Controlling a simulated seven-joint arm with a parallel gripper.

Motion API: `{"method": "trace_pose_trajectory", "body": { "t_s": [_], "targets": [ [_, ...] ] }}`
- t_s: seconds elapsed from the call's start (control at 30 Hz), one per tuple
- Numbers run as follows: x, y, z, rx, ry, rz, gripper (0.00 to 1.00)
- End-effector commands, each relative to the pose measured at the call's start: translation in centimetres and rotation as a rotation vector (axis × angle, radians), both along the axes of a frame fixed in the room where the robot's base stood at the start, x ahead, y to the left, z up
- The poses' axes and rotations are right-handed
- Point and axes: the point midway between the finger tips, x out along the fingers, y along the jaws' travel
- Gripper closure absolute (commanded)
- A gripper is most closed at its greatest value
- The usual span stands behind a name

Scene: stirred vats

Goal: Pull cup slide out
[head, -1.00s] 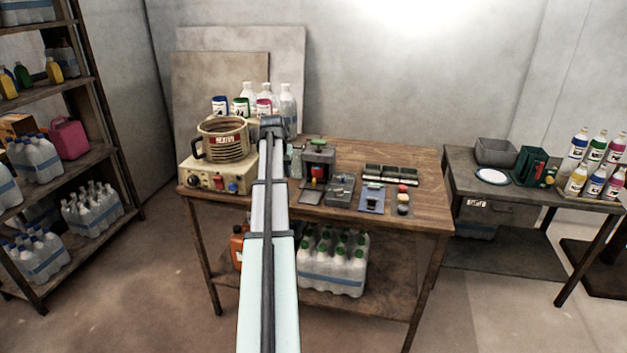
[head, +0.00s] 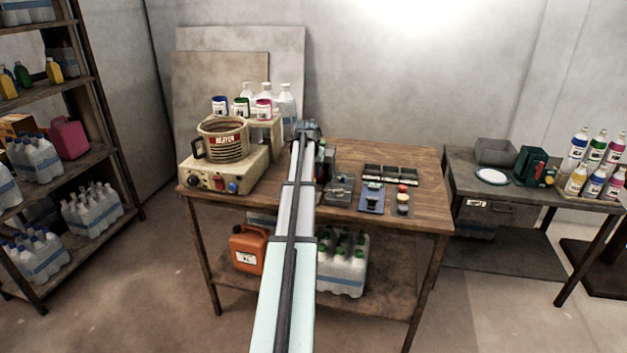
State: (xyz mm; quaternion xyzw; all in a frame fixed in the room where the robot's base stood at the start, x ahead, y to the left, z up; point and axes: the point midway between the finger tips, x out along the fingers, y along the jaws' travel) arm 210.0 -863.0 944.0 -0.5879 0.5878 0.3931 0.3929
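My arm reaches from the bottom of the head view over the wooden table (head: 425,205). My gripper (head: 308,128) is at its far end, above the back of the table; its fingers are too small and turned away to read. The grey device (head: 330,160) that may hold the cup slide is mostly hidden behind my arm; only a dark strip of its right side shows. The cup slide itself cannot be made out. I cannot tell whether my gripper touches the device.
A heater with a pot (head: 222,140) stands at the table's left. A grey box (head: 340,188), a blue-grey plate (head: 372,198), a button panel (head: 403,200) and a dark tray (head: 390,173) lie to the right. Bottles (head: 287,105) stand at the back. The table's right end is clear.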

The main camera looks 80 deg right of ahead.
Motion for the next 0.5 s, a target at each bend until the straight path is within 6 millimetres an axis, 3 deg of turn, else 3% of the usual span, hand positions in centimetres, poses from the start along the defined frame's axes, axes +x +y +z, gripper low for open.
{"method": "trace_pose_trajectory", "body": {
  "t_s": [0.2, 0.5],
  "targets": [
    [0.0, -1.4, -3.1, 0.0, 0.0, 0.0, 0.63],
    [0.0, -2.1, -4.9, -0.001, 0.0, 0.0, 0.63]
  ]
}}
